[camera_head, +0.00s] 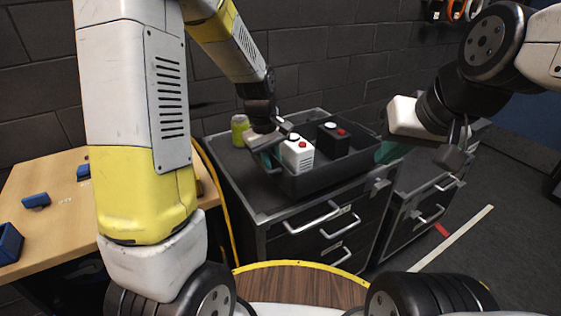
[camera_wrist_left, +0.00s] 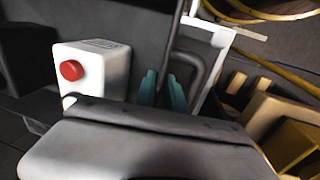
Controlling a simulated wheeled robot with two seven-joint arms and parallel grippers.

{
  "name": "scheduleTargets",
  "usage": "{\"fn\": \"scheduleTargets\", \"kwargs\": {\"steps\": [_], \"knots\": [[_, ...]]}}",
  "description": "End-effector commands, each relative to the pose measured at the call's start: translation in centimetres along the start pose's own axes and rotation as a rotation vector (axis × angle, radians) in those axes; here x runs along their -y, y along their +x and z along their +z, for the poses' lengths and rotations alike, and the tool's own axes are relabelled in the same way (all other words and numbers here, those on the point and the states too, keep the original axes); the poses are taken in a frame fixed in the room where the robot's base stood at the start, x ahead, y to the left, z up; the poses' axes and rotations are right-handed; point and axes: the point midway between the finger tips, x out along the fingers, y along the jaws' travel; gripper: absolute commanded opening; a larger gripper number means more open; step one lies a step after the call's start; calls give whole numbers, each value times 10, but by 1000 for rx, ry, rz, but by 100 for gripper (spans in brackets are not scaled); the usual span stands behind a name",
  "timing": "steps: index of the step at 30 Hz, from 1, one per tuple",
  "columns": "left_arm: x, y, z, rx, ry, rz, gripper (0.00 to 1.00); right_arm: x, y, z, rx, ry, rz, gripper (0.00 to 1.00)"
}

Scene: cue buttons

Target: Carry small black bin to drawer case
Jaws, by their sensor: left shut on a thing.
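The small black bin (camera_head: 331,176) is on top of the dark drawer case (camera_head: 262,200). A white box with a red button (camera_head: 298,155) and a black box with a red button (camera_head: 333,141) stand inside it. Teal pieces show at its left end (camera_head: 271,159) and right end (camera_head: 387,152). My left gripper (camera_head: 275,141) is shut at the bin's left end, by the teal piece. The left wrist view shows the white box (camera_wrist_left: 100,82) and teal pieces (camera_wrist_left: 163,92) close to my gripper. My right gripper (camera_head: 456,148) appears open and empty, in the air right of the bin.
A yellow-green container (camera_head: 240,130) stands behind the bin's left end. A wooden table (camera_head: 48,180) with blue items (camera_head: 36,200) is at the left. A second drawer unit (camera_head: 425,200) stands at the right, with open floor beyond it.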

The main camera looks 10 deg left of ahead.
Motion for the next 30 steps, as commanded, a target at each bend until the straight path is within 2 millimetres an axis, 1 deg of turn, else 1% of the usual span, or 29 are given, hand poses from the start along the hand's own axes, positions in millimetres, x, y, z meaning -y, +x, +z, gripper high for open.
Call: {"fn": "scheduleTargets", "kwargs": {"steps": [1,3,6,10,17,20,26,30], "knots": [[-7,1,-12,-5,-2,6,0,0,0,0,0,0,0,0],[-13,3,-26,-5,-3,7,0,0,0,0,0,0,0,0],[-22,6,-42,-5,-2,7,0,0,0,0,0,0,0,0],[-29,8,-58,-5,-1,7,0,0,0,0,0,0,0,0],[-34,10,-68,-5,1,7,0,0,0,0,0,0,0,0],[-37,12,-75,-5,0,7,0,0,0,0,0,0,0,0],[-30,40,-73,-2,-1,4,0,0,0,0,0,0,0,0],[-30,46,-73,-5,0,7,0,0,0,0,0,0,0,0]]}}
